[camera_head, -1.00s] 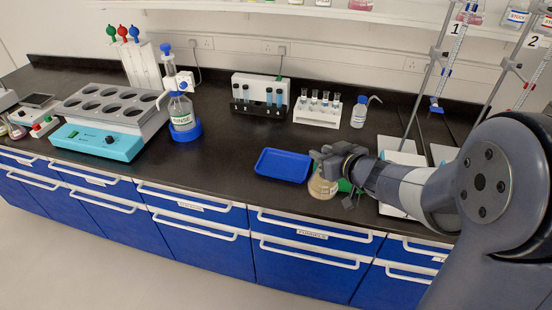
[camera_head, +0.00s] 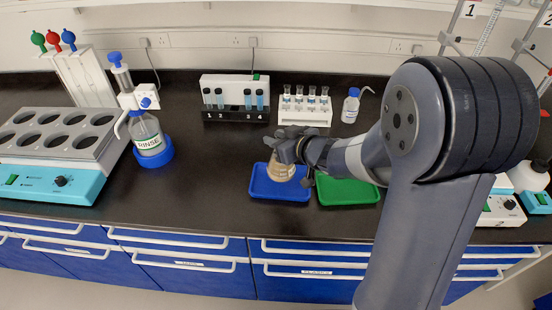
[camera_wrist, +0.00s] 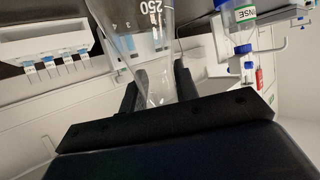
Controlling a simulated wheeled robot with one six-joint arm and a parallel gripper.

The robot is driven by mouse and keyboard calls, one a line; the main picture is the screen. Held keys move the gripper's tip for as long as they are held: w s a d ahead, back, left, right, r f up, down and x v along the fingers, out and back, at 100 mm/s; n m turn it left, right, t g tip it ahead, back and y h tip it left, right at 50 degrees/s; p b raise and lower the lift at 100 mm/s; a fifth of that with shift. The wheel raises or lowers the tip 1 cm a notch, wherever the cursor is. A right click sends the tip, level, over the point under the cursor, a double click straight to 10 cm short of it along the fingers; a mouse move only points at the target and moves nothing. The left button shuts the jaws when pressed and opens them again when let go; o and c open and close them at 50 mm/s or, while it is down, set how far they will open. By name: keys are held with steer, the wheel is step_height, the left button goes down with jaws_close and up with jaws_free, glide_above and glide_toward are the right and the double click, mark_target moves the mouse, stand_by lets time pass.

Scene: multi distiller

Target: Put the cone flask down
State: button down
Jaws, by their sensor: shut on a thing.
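My gripper (camera_head: 290,148) is shut on the neck of the cone flask (camera_head: 281,171). The flask is upright and holds something pale tan. It is over the blue tray (camera_head: 259,185) on the counter; I cannot tell whether its base touches the tray. In the wrist view my two black fingers (camera_wrist: 158,85) are on either side of the clear glass neck, and the flask (camera_wrist: 138,32) shows a "250" mark.
A green tray (camera_head: 348,192) lies right of the blue one, under my arm. Behind are a white tube rack (camera_head: 305,117) and a black cuvette rack (camera_head: 236,116). A rinse bottle (camera_head: 148,138) stands left in a blue ring. The counter between is clear.

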steer(key=shift+f+b, duration=0.4)
steer(key=shift+f, duration=2.1)
steer(key=shift+f, duration=0.2)
steer(key=c, duration=1.1)
jaws_free()
steer(key=shift+r, duration=0.2)
steer(key=shift+s+d+r, duration=0.15)
steer(key=p+v, duration=0.1)
steer(key=v, duration=1)
steer(key=shift+s+d, duration=0.15)
steer(key=shift+s, duration=0.1)
steer(key=shift+w, duration=0.1)
